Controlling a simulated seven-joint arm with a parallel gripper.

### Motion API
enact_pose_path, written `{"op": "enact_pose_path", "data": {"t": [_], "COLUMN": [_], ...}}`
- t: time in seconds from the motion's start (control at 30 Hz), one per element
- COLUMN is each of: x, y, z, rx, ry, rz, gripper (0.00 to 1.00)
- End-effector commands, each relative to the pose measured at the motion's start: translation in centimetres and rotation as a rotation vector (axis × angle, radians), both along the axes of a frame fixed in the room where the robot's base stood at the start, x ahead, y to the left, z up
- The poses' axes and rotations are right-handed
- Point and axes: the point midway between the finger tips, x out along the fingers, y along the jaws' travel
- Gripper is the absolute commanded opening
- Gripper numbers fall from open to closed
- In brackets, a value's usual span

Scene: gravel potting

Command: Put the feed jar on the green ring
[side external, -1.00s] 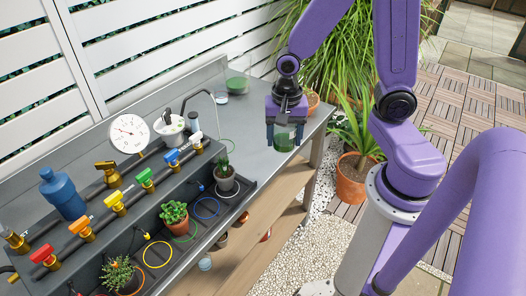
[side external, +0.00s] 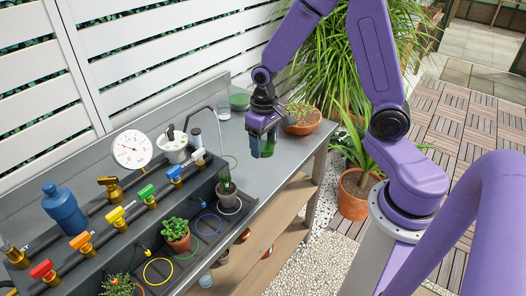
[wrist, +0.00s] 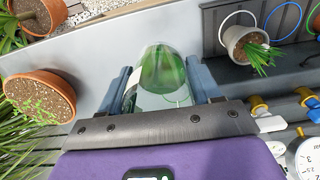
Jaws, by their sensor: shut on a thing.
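The feed jar (side external: 265,146) is a clear jar with green contents; it also shows in the wrist view (wrist: 163,75). My gripper (side external: 262,130) is shut on it, with a finger on each side, and holds it over the right part of the grey bench. I cannot tell how far its base is above the bench. A green ring (side external: 191,254) lies in the dark tray between the yellow and blue rings, partly hidden by a potted succulent. A thin green curve (side external: 236,163) also shows on the bench, left of the jar; I cannot tell whether it is a full ring.
A yellow ring (side external: 158,271), a blue ring (side external: 208,225) and a white ring (side external: 230,205) lie in the tray. A cactus pot (side external: 227,194) stands near the white ring. Coloured valves and a gauge (side external: 131,149) line the tray's back. A terracotta pot (side external: 301,122) stands right of the jar.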

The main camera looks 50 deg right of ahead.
Motion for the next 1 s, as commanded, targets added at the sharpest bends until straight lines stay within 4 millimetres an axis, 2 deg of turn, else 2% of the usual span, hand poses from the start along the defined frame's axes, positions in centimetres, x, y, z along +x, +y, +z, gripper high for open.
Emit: {"op": "enact_pose_path", "data": {"t": [0.17, 0.37, 0.6, 0.8, 1.0], "x": [0.4, 0.3, -0.6, -1.6, -1.9], "y": [-2.4, -6.4, -10.9, -13.2, -14.2], "z": [0.4, 1.0, 1.6, 1.9, 2.0], "rx": [0.001, 0.001, 0.001, 0.001, 0.0], "ry": [-0.002, -0.002, -0.001, -0.001, 0.0], "rz": [-0.192, -0.53, -0.927, -1.162, -1.265], "gripper": [0.25, 0.25, 0.25, 0.25, 0.25]}}
